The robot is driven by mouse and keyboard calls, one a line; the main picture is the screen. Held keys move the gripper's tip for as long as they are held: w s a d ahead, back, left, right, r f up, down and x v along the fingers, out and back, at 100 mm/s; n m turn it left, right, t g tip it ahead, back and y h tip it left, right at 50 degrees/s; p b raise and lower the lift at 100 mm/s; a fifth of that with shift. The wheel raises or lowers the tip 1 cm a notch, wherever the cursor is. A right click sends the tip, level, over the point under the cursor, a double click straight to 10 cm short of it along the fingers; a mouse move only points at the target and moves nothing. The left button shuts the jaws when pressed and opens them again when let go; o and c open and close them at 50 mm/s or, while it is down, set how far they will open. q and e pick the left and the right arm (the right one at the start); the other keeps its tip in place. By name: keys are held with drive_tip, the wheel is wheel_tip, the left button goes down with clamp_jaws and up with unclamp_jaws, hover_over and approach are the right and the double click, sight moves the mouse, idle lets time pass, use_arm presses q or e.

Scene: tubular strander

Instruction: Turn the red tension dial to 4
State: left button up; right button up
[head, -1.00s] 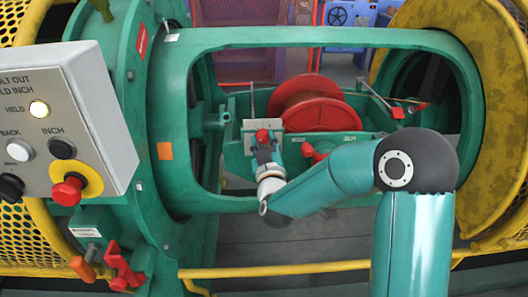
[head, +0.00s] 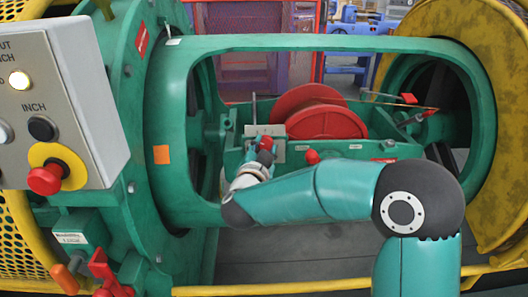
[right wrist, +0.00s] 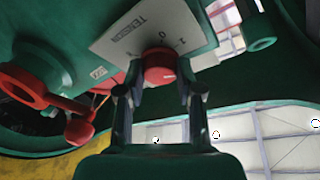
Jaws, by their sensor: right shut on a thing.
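The red tension dial (right wrist: 159,65) sits on a pale plate (right wrist: 135,32) lettered TENSION, with a 0 and a 1 visible near the dial. In the head view the plate (head: 280,152) is below and left of the red reel, and the dial (head: 263,142) shows just above my right gripper (head: 263,155). In the right wrist view the two fingers of my right gripper (right wrist: 160,88) stand on either side of the dial, shut on it. I cannot tell which number the dial points to. My left gripper is not in view.
A green cradle frame (head: 320,44) surrounds the opening where my right arm reaches in. A red reel (head: 325,118) lies inside. A grey control box (head: 115,125) with a red button (head: 45,180) is at left. A yellow rail (head: 300,288) runs along the front.

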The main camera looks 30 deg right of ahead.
drive_tip(key=m+g, duration=0.1)
drive_tip(key=m, duration=0.2)
drive_tip(key=shift+w+a, duration=0.1)
drive_tip(key=shift+a, duration=0.05)
drive_tip(key=m+g, duration=0.1)
drive_tip(key=m, duration=0.2)
drive_tip(key=shift+r+p, duration=0.1)
drive_tip(key=shift+p, duration=0.3)
drive_tip(key=m+g+p, duration=0.1)
drive_tip(key=m, duration=0.3)
drive_tip(key=shift+r+y, duration=0.15)
drive_tip(key=shift+y, duration=0.25)
drive_tip(key=shift+m+g+y+p, duration=0.4)
drive_tip(key=shift+m+g+p, duration=0.15)
drive_tip(key=shift+m, duration=1.15)
drive_tip(key=o, duration=1.2)
drive_tip(key=shift+c, duration=0.2)
